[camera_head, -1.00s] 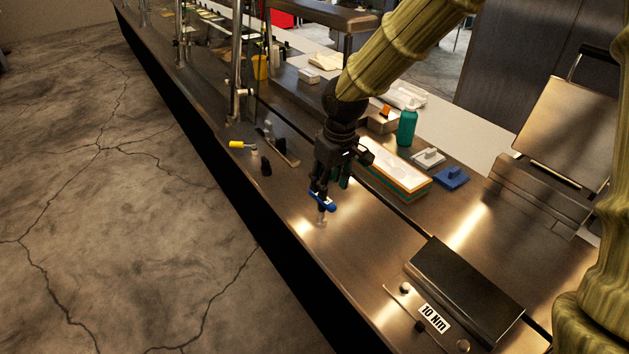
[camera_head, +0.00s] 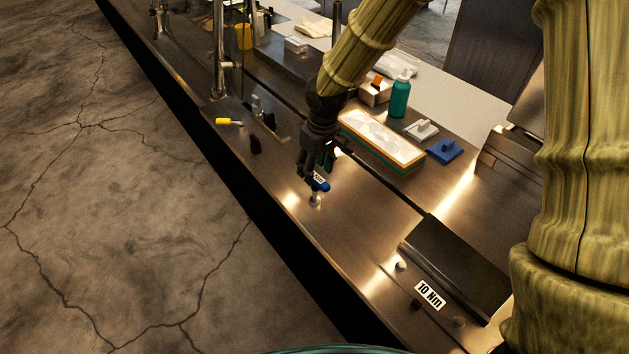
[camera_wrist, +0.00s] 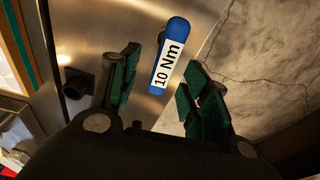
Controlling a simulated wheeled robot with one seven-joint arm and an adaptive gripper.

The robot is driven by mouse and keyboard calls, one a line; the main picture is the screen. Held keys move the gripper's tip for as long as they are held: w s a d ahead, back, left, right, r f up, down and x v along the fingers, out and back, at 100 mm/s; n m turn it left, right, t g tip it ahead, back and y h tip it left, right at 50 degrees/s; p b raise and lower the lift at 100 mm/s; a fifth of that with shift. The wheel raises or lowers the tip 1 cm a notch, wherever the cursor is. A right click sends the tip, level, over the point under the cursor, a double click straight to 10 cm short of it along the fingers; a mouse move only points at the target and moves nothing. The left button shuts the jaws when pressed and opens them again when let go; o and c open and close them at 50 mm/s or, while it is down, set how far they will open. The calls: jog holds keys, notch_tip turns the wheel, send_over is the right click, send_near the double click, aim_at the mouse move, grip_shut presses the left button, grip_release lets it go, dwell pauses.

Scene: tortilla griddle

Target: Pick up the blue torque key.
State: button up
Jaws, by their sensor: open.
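The blue torque key (camera_head: 322,186) stands on the steel counter in the head view, its blue handle on top of a short metal shank. In the wrist view the blue handle (camera_wrist: 176,38) carries a white label reading "10 Nm". My gripper (camera_head: 311,172) is at the key, just above and behind it in the head view. In the wrist view my gripper (camera_wrist: 160,95) is open, with green-padded fingers on either side of the handle's lower end.
The steel counter (camera_head: 345,235) is clear around the key. A yellow-handled tool (camera_head: 228,121) and a small black piece (camera_head: 255,145) lie to the left. A dark griddle box (camera_head: 460,262) with a "10 Nm" label (camera_head: 430,295) is at the right. An orange-rimmed tray (camera_head: 380,140) stands behind.

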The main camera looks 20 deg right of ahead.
aim_at(316, 176)
jog(key=shift+f, duration=0.15)
jog(key=shift+s+f+p, duration=0.15)
jog(key=shift+f+p, duration=0.05)
jog(key=shift+p, duration=0.3)
jog(key=shift+s+f+p, duration=0.4)
jog(key=shift+s+f, duration=0.05)
jog(key=shift+s, duration=0.25)
jog(key=w+f, duration=0.1)
jog(key=f, duration=0.1)
jog(key=shift+w+f, duration=0.35)
jog(key=shift+f, duration=0.05)
jog(key=shift+s+r, duration=0.25)
jog(key=shift+s, duration=0.2)
jog(key=shift+w+a+f, duration=0.1)
jog(key=shift+w+f, duration=0.05)
jog(key=shift+w, duration=0.1)
jog(key=c, duration=0.8)
grip_shut()
jog(key=shift+s, duration=0.15)
